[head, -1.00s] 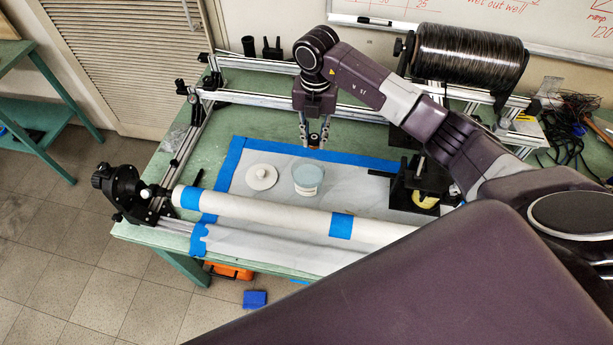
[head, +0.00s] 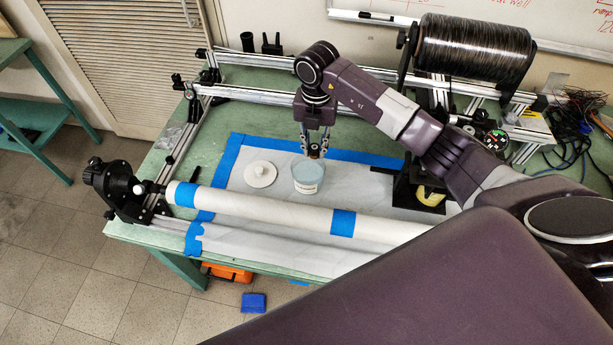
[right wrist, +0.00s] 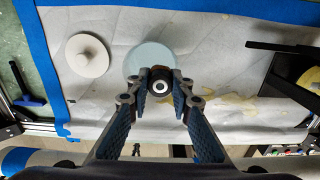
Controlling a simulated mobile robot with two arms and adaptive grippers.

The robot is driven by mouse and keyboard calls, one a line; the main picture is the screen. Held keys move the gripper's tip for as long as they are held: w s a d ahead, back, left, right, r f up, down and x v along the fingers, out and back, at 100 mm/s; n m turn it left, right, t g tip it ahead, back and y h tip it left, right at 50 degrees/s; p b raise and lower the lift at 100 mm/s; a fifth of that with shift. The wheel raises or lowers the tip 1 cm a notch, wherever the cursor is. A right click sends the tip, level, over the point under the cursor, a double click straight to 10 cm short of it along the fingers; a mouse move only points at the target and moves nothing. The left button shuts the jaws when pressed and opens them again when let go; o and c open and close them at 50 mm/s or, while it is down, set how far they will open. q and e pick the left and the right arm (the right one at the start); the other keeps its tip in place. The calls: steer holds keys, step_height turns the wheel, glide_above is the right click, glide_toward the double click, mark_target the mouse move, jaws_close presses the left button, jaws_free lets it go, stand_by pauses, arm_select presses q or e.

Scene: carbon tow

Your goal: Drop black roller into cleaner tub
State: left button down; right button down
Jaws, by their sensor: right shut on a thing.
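The cleaner tub (head: 308,185), a round white tub with pale blue liquid, stands on the covered table in the head view; its blue top (right wrist: 148,56) also shows in the right wrist view. My right gripper (head: 316,147) is above the tub's back edge, pointing down. Its fingers are shut on the black roller (right wrist: 160,86), seen end-on with a pale centre in the right wrist view. The roller overlaps the tub's edge there; how high it is above the liquid is hard to tell. My left gripper is not in view.
A white round lid (head: 260,175) with a knob lies left of the tub. A long white tube (head: 270,208) with blue tape crosses in front. A black stand (head: 425,185) is to the right. A black tow spool (head: 470,58) sits at the back.

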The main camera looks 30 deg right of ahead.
steer(key=c, duration=1.7)
jaws_free()
steer(key=shift+o, duration=0.2)
steer(key=shift+r, duration=0.1)
step_height(320, 180, up, 12)
